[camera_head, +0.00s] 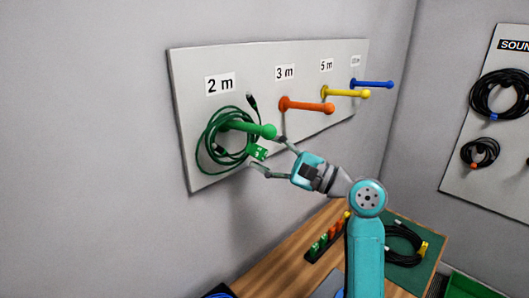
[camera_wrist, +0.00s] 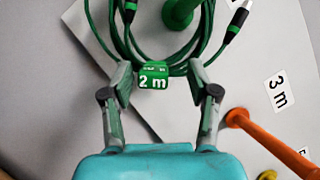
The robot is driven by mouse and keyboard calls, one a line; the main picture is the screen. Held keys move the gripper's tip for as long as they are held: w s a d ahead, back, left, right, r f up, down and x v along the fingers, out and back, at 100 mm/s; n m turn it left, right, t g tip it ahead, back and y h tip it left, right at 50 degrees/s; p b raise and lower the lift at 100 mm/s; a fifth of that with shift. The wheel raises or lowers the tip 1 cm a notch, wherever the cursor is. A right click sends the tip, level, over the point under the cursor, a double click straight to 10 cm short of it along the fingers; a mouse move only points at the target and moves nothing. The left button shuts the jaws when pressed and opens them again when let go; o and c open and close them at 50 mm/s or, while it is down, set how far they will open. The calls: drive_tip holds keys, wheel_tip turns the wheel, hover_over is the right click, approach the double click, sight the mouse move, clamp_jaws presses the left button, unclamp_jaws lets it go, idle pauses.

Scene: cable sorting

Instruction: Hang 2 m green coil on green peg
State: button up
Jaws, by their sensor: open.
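The green coil (camera_head: 211,141) hangs around the green peg (camera_head: 250,129) under the "2 m" label (camera_head: 220,84) on the wall board. Its green "2 m" tag (camera_head: 257,152) hangs low on the loop. In the wrist view the tag (camera_wrist: 152,76) sits between the fingertips, with the coil loops (camera_wrist: 135,45) and the green peg (camera_wrist: 181,12) above it. My gripper (camera_wrist: 160,88) is open, with its fingers apart on either side of the tag. In the head view my gripper (camera_head: 266,154) is just in front of the coil's lower right part.
An orange peg (camera_head: 305,106), a yellow peg (camera_head: 345,93) and a blue peg (camera_head: 372,84) stick out of the board to the right. A wooden table (camera_head: 290,262) below holds a black cable (camera_head: 402,246) on a green mat. Black coils (camera_head: 497,95) hang on the right board.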

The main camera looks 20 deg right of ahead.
drive_tip(key=v, duration=1.1)
drive_tip(key=shift+s+d, duration=0.15)
drive_tip(key=shift+s, duration=0.1)
drive_tip(key=shift+f, duration=0.1)
